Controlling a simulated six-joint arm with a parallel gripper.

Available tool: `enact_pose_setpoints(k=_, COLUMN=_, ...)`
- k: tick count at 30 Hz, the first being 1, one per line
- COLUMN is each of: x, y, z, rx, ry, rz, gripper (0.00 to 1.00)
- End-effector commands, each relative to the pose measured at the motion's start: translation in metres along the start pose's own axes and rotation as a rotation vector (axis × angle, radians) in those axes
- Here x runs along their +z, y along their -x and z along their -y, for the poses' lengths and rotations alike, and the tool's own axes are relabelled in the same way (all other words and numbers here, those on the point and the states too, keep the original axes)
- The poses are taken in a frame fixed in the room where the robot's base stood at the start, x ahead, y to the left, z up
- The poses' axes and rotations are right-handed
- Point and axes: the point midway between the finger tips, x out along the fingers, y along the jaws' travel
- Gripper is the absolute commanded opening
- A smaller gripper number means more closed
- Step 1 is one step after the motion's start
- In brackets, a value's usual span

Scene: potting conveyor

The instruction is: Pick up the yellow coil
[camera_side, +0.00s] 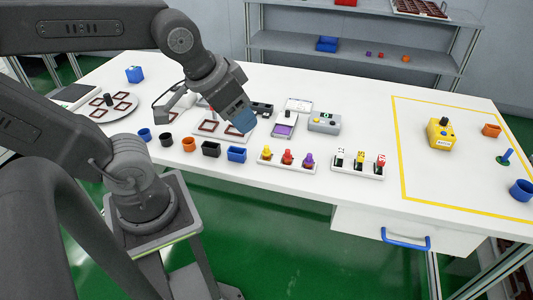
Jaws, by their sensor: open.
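The yellow coil (267,153) is a small yellow piece at the left end of a white holder (280,166) near the table's front edge. A red piece (287,157) and a purple piece (308,160) stand to its right in the same holder. My gripper (242,121) hangs above the table, up and to the left of the yellow coil in the picture, apart from it. It is open, with a blue end pointing down. The gap between its fingers is hard to see, and I see nothing held in it.
A second white holder (357,172) with several pieces stands to the right. A yellow box (441,134) stands inside a yellow outline. The table between holder and outline is partly clear.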

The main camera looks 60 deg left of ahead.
Motion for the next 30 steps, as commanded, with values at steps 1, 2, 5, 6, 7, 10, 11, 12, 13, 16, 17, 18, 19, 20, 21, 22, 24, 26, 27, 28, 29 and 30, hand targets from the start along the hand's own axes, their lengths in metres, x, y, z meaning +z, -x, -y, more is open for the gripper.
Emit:
enact_pose_setpoints(k=1, x=-0.003, y=-0.004, z=0.002, rx=-0.013, ry=0.042, rz=0.02, gripper=0.55)
enact_pose_setpoints(k=2, x=-0.006, y=-0.008, z=0.003, rx=-0.025, ry=0.08, rz=0.035, gripper=0.55)
enact_pose_setpoints(k=5, x=-0.017, y=-0.022, z=0.01, rx=-0.084, ry=0.246, rz=0.085, gripper=0.55)
enact_pose_setpoints(k=6, x=-0.022, y=-0.03, z=0.013, rx=-0.115, ry=0.323, rz=0.105, gripper=0.55)
enact_pose_setpoints(k=7, x=-0.025, y=-0.036, z=0.016, rx=-0.141, ry=0.381, rz=0.118, gripper=0.55)
enact_pose_setpoints(k=10, x=-0.037, y=-0.057, z=0.025, rx=-0.231, ry=0.577, rz=0.146, gripper=0.55)
enact_pose_setpoints(k=11, x=-0.04, y=-0.063, z=0.028, rx=-0.26, ry=0.634, rz=0.151, gripper=0.55)
enact_pose_setpoints(k=12, x=-0.044, y=-0.073, z=0.031, rx=-0.299, ry=0.708, rz=0.154, gripper=0.55)
enact_pose_setpoints(k=13, x=-0.047, y=-0.08, z=0.034, rx=-0.328, ry=0.765, rz=0.154, gripper=0.55)
enact_pose_setpoints(k=16, x=-0.054, y=-0.103, z=0.042, rx=-0.421, ry=0.933, rz=0.141, gripper=0.55)
enact_pose_setpoints(k=17, x=-0.057, y=-0.11, z=0.044, rx=-0.446, ry=0.979, rz=0.134, gripper=0.55)
enact_pose_setpoints(k=18, x=-0.058, y=-0.117, z=0.047, rx=-0.476, ry=1.033, rz=0.124, gripper=0.55)
enact_pose_setpoints(k=19, x=-0.06, y=-0.123, z=0.048, rx=-0.496, ry=1.07, rz=0.116, gripper=0.55)
enact_pose_setpoints(k=20, x=-0.061, y=-0.128, z=0.05, rx=-0.515, ry=1.102, rz=0.108, gripper=0.55)
enact_pose_setpoints(k=21, x=-0.062, y=-0.134, z=0.052, rx=-0.535, ry=1.139, rz=0.097, gripper=0.55)
enact_pose_setpoints(k=22, x=-0.063, y=-0.137, z=0.053, rx=-0.548, ry=1.163, rz=0.089, gripper=0.55)
enact_pose_setpoints(k=24, x=-0.064, y=-0.143, z=0.055, rx=-0.57, ry=1.205, rz=0.076, gripper=0.55)
enact_pose_setpoints(k=26, x=-0.064, y=-0.147, z=0.057, rx=-0.581, ry=1.225, rz=0.068, gripper=0.55)
enact_pose_setpoints(k=27, x=-0.063, y=-0.15, z=0.058, rx=-0.585, ry=1.232, rz=0.065, gripper=0.55)
enact_pose_setpoints(k=28, x=-0.062, y=-0.152, z=0.059, rx=-0.587, ry=1.237, rz=0.065, gripper=0.55)
enact_pose_setpoints(k=29, x=-0.061, y=-0.155, z=0.06, rx=-0.589, ry=1.239, rz=0.065, gripper=0.55)
enact_pose_setpoints(k=30, x=-0.058, y=-0.161, z=0.063, rx=-0.589, ry=1.238, rz=0.066, gripper=0.55)
